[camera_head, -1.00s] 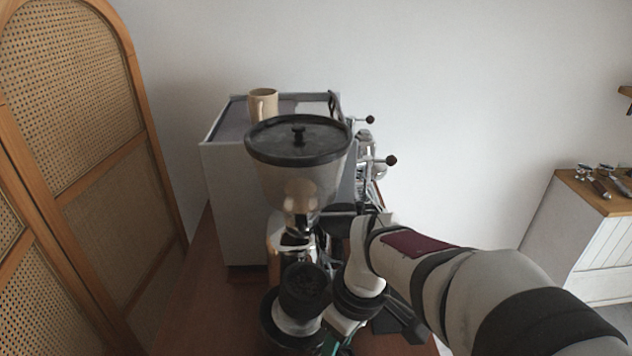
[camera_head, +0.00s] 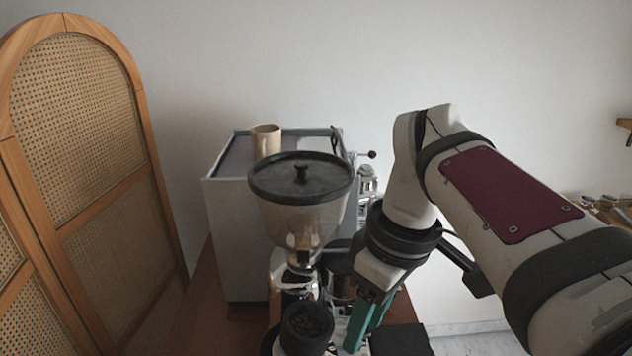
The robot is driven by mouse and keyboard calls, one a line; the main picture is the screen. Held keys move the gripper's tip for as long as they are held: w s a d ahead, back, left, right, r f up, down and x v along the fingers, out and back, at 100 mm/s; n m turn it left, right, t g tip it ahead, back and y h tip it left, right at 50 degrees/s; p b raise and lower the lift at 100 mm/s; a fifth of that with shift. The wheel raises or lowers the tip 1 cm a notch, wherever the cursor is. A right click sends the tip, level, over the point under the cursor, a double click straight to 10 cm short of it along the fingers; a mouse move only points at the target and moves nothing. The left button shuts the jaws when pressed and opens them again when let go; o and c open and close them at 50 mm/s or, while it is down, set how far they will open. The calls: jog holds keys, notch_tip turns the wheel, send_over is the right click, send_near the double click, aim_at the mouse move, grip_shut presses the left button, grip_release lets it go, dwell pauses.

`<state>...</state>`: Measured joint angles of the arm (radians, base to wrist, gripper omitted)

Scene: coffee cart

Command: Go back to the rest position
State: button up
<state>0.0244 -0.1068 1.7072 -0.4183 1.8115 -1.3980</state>
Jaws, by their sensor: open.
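My gripper (camera_head: 362,326) hangs below my wrist at the lower middle, with its teal fingers pointing down. It is open, and I see nothing held in it. It is just right of the coffee grinder (camera_head: 298,212), which has a clear hopper and a black lid. The fingertips are close to the grinder's front in the picture; I cannot tell whether they touch anything. My arm comes in from the right and is raised over the counter's right side.
The espresso machine (camera_head: 236,245) stands behind the grinder with a beige mug (camera_head: 266,141) on top. A wooden cane screen (camera_head: 85,150) is at the left. A wooden-topped cabinet with tools (camera_head: 606,207) is at the right, partly behind my arm. The wooden counter (camera_head: 205,310) shows bare at left.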

jog(key=s+f+m, duration=1.4)
jog(key=s, duration=0.2)
jog(key=shift+a+f+m+g, duration=0.15)
jog(key=shift+a+m+g, duration=0.25)
dwell(1.2)
